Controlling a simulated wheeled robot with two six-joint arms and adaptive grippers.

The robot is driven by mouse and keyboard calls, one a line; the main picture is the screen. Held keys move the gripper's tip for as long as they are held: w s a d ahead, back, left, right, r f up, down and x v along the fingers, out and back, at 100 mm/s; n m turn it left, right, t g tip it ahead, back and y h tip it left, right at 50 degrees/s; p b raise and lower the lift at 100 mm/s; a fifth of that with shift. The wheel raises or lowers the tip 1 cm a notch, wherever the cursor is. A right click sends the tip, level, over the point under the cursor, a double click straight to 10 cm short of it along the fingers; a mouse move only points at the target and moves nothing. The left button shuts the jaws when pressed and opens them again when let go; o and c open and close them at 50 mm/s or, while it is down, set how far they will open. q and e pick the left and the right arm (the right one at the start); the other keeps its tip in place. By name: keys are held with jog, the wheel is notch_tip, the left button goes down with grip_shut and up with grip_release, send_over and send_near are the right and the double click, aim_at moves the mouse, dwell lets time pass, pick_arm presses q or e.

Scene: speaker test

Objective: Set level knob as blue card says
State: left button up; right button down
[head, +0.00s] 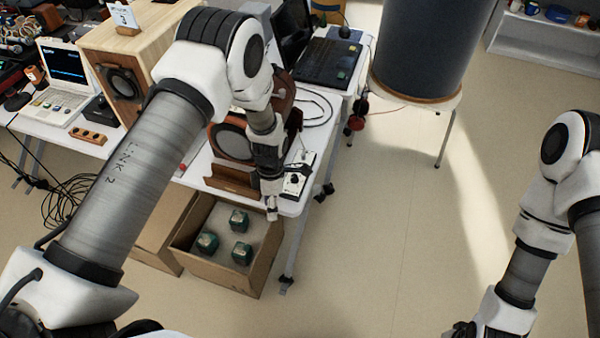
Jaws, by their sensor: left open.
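My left gripper (271,208) is open and points down at the front edge of the white table. A small box with a white top and black knob-like parts (296,180) lies on the table just right of the gripper; its markings are too small to read, and I cannot tell which part is the level knob. The gripper looks apart from it. A pale card (123,17) with a bluish header and a "3" stands on the wooden speaker cabinet at the upper left. Only a dark part of my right gripper (460,331) shows at the bottom edge.
A speaker (232,142) stands behind my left arm, with a brown wooden stand (232,181) before it. A cardboard box (218,278) with green items sits below the table. A laptop (62,62) is at left, a large dark cylinder (425,45) at back. The floor right is clear.

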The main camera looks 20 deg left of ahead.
aim_at(295, 176)
pick_arm(q)
jog(key=w+d+r, duration=0.1)
jog(key=w+r, duration=0.2)
jog(key=w+d+r+t, duration=0.1)
jog(key=w+r, duration=0.1)
jog(key=w, duration=0.2)
jog(key=w+d+r+n+t, duration=0.1)
jog(key=w+r, duration=0.2)
jog(key=w, duration=0.1)
jog(key=shift+d+r, duration=0.2)
jog(key=shift+r, duration=0.1)
jog(key=shift+s+f, duration=0.1)
jog(key=shift+f, duration=0.15)
jog(key=f+p, duration=0.1)
jog(key=f, duration=0.2)
jog(key=f+p, duration=0.1)
jog(key=f, duration=0.2)
jog(key=shift+w+a+f, duration=0.1)
jog(key=shift+w+f, duration=0.1)
jog(key=shift+s+f, duration=0.1)
jog(key=shift+f, duration=0.2)
grip_shut()
